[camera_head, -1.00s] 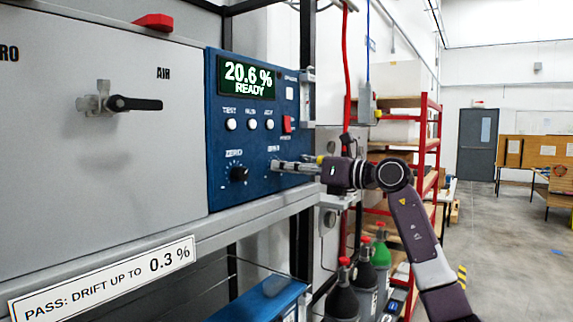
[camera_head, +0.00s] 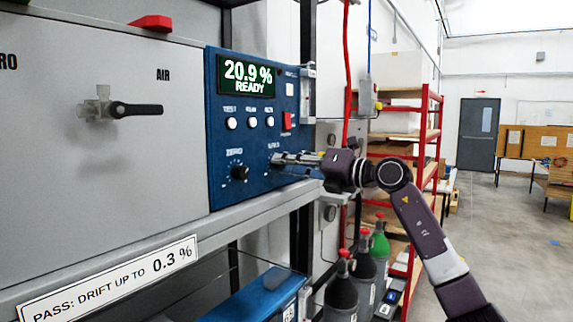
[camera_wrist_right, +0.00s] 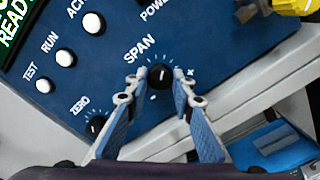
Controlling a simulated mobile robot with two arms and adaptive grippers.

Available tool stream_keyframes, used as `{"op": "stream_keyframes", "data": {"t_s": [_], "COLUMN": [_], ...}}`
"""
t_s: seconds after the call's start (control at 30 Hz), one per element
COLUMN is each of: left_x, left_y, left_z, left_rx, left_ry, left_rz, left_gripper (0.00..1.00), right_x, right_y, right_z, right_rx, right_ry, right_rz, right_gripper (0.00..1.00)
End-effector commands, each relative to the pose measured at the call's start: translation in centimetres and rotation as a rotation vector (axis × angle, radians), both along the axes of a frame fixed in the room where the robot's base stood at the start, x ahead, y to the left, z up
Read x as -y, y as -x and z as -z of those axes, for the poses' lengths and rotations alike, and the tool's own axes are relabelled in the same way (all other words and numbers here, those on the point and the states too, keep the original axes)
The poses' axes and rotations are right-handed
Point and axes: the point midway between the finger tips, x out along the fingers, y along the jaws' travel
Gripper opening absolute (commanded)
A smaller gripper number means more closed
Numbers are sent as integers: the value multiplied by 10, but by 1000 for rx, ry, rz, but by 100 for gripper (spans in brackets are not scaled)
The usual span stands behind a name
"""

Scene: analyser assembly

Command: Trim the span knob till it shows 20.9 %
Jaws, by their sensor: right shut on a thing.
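The blue analyser panel (camera_head: 265,130) has a green-lit display (camera_head: 247,76) that reads 20.9 % READY. The span knob (camera_wrist_right: 160,75) is black and round, under the SPAN label with plus and minus marks in the right wrist view. My right gripper (camera_wrist_right: 160,82) is shut on the span knob, one fingertip on each side of it. In the head view my right gripper (camera_head: 277,159) reaches the panel from the right and hides the knob. My left gripper is not in view.
The black zero knob (camera_head: 239,172) sits left of the span knob, and it also shows in the right wrist view (camera_wrist_right: 95,124). White buttons (camera_head: 251,122) and a red switch (camera_head: 287,121) are above. A grey ledge (camera_head: 250,212) runs below the panel. Gas cylinders (camera_head: 343,298) stand lower right.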

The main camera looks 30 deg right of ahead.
Motion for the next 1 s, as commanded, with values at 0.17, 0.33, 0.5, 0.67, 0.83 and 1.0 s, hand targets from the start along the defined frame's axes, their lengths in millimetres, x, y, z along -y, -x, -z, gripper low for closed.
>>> {"op": "stream_keyframes", "data": {"t_s": [0.17,0.33,0.5,0.67,0.83,1.0], "left_x": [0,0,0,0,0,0], "left_y": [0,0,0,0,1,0], "left_z": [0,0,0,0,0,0], "left_rx": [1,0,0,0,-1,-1], "left_ry": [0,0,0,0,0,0], "left_rz": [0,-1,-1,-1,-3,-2], "left_gripper": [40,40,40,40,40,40], "right_x": [1,2,1,1,2,11], "right_y": [0,0,0,0,2,21], "right_z": [-2,-2,-2,-1,0,0], "right_rx": [4,5,4,2,0,-1], "right_ry": [-3,-3,-3,-2,-1,1], "right_rz": [3,4,3,1,2,6], "right_gripper": [0,0,40,40,40,40]}}
